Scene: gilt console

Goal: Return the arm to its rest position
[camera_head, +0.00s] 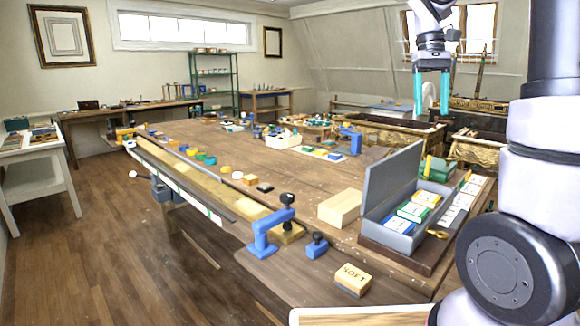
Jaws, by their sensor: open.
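My gripper (431,108) hangs at the upper right, pointing down, with its two teal fingers apart and nothing between them. It is in the air above the far right part of the workbench (290,185), clear of everything on it. My arm runs down the right side of the view and hides part of the bench's right end.
A grey box with a raised lid (390,180) holds several small packets. A wooden block (340,207), a blue clamp (268,232) and a stamp block (352,279) are near it. Gilt-fronted chests (392,132) stand behind. Open floor (110,235) lies at left.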

